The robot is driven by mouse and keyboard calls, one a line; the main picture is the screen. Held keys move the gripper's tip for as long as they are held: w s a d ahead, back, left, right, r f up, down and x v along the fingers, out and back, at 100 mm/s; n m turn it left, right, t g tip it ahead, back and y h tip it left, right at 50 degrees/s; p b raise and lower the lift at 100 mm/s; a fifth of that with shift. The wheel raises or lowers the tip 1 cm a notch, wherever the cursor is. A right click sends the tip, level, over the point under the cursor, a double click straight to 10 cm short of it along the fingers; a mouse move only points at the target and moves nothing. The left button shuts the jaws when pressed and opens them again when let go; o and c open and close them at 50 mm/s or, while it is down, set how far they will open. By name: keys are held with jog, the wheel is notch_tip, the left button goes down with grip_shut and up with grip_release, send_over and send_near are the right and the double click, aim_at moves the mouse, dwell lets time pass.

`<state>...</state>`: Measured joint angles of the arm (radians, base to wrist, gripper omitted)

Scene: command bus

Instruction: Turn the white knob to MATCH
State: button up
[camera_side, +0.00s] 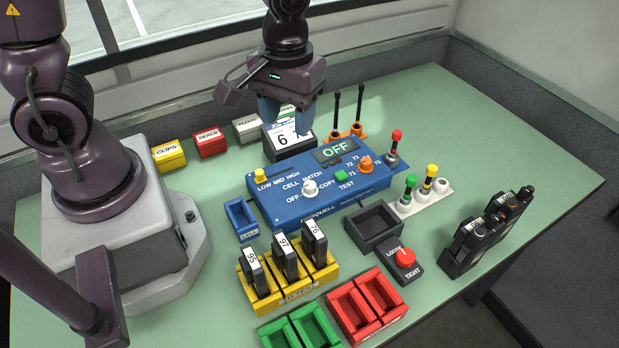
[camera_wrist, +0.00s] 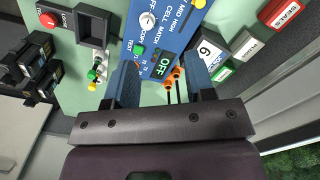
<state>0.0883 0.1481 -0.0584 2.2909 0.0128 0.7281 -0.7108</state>
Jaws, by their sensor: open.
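The white knob (camera_side: 310,188) sits on the front part of the blue control box (camera_side: 268,205), among the labels OFF, CELL, MATCH and COPY. Which label it points at is too small to tell. It also shows near the top of the wrist view (camera_wrist: 148,20). My gripper (camera_side: 288,118) is above the back of the box, near the number display block, apart from the knob. In the wrist view its two blue fingers (camera_wrist: 162,75) are spread wide with nothing held between them. The box's screen (camera_side: 335,150) reads OFF.
The box also carries a yellow knob (camera_side: 260,176), an orange knob (camera_side: 366,163) and a green button (camera_side: 341,175). A number block (camera_side: 286,140) and two black rods (camera_side: 335,110) stand behind it. A red-tipped lever (camera_side: 396,137) stands at its right. Yellow slots (camera_side: 262,300) hold black modules in front.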

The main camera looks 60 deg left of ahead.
aim_at(310, 184)
jog(key=w+f+n, duration=0.1)
jog(key=f+n, duration=0.1)
jog(key=f, duration=0.3)
jog(key=w+f+n, duration=0.1)
jog(key=f+n, duration=0.1)
jog(key=f, duration=0.3)
jog(key=w+d+f+n, duration=0.1)
jog(key=f+n, duration=0.1)
jog(key=f, duration=0.3)
jog(key=shift+d, duration=0.1)
grip_shut()
